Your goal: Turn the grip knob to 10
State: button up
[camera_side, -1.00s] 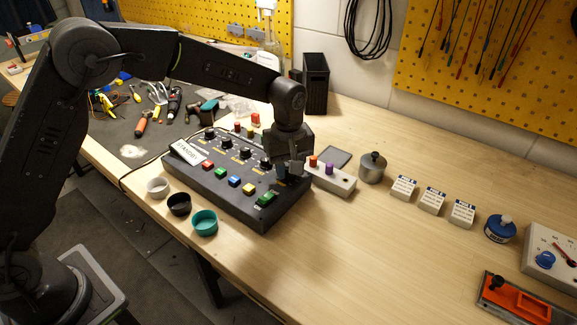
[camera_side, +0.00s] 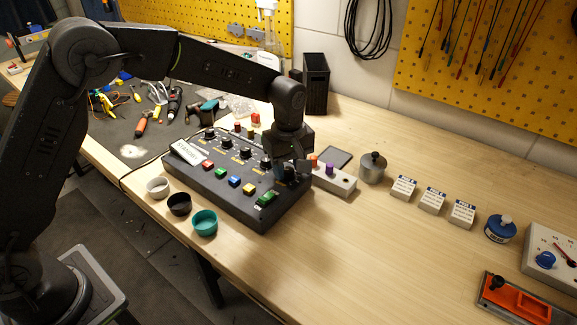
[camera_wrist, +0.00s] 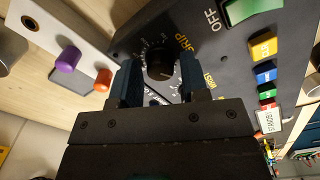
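My gripper (camera_side: 290,170) points down over this corner. In the wrist view its two dark fingers stand on either side of the knob, with a narrow gap seen on each side. The gripper is open around the knob. In the side view the fingers partly hide the knob.
A green switch (camera_side: 266,198) and coloured buttons lie near the knob. A pale block with orange and purple pegs (camera_side: 334,180) stands close right of the panel. Three small cups, including a teal one (camera_side: 204,222), sit in front. The bench farther right has free room.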

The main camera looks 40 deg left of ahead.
aim_at(288, 169)
jog(key=shift+o, duration=1.1)
notch_tip(288, 169, up, 14)
jog(key=shift+f, duration=0.1)
